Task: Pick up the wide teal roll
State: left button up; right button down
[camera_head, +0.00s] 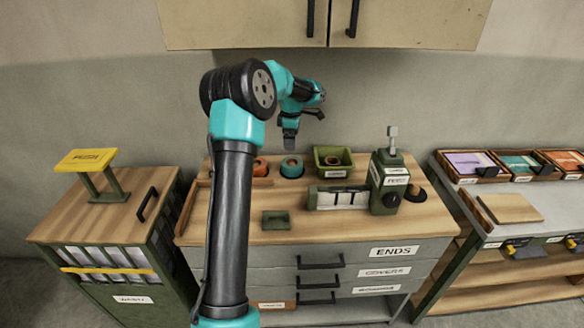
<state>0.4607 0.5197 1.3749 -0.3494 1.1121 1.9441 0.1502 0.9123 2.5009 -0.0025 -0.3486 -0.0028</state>
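The teal roll (292,169) stands at the back of the wooden bench top, in a dark holder. My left arm rises from the bottom, left of the middle, and bends over the bench. My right gripper is not in view.
An orange roll (260,167) sits just left of the teal one, and a green bin (333,161) just right. A green press-like device (389,182) stands further right. A small green tray (276,220) lies in front. Wall cabinets (400,22) hang above.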

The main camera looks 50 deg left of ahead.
pick_arm(q)
send_over(293, 164)
jog(key=f, duration=0.7)
jog(key=shift+s+a, duration=0.15)
jog(key=shift+s, duration=0.1)
jog(key=shift+f, duration=0.1)
jog(key=shift+w+f, duration=0.15)
jog(key=shift+f, duration=1.15)
jog(key=shift+w+f, duration=0.1)
jog(key=shift+f, duration=1.15)
jog(key=c, duration=0.7)
jog(key=shift+r, duration=0.15)
